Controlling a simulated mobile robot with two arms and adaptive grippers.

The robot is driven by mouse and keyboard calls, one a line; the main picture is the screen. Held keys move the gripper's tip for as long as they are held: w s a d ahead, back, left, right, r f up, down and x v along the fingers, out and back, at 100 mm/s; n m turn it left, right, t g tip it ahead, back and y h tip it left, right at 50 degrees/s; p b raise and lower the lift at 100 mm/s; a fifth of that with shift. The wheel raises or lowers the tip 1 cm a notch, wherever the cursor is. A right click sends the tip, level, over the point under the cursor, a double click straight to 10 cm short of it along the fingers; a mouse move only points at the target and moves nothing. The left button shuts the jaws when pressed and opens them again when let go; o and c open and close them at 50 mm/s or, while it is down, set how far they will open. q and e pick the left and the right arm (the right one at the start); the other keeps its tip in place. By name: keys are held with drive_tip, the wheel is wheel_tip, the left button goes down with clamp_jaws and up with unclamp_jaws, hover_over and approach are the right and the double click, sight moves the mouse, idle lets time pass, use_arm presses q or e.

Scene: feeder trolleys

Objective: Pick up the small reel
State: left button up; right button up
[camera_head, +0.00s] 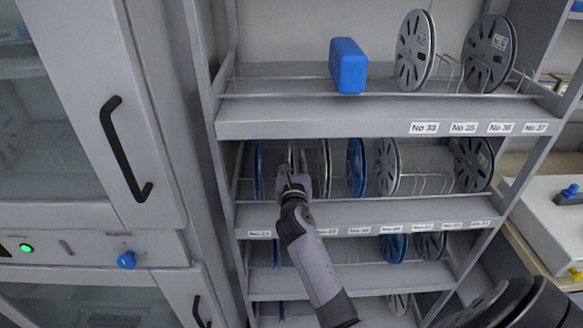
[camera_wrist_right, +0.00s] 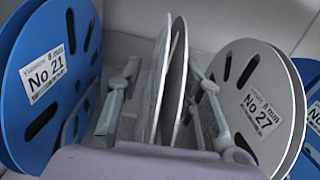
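A thin grey metal reel stands on edge between my right gripper's fingers in the right wrist view (camera_wrist_right: 160,85). Its label is not readable. My right gripper (camera_wrist_right: 163,85) is open, with one finger on each side of this reel and small gaps seen beside it. In the head view my right gripper (camera_head: 291,180) reaches into the middle shelf, and largely covers the reel there. A blue reel marked No 21 (camera_wrist_right: 45,75) stands to the left and a grey reel marked No 27 (camera_wrist_right: 262,105) to the right. My left gripper is not in view.
The middle shelf (camera_head: 345,217) also holds a blue reel (camera_head: 356,167) and grey reels (camera_head: 388,167) in wire dividers. A blue box (camera_head: 348,66) and two larger reels stand on the top shelf (camera_head: 320,118). A cabinet with a black handle (camera_head: 125,150) is at left.

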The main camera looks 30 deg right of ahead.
clamp_jaws()
drive_tip(key=shift+r, duration=0.1)
idle(0.4)
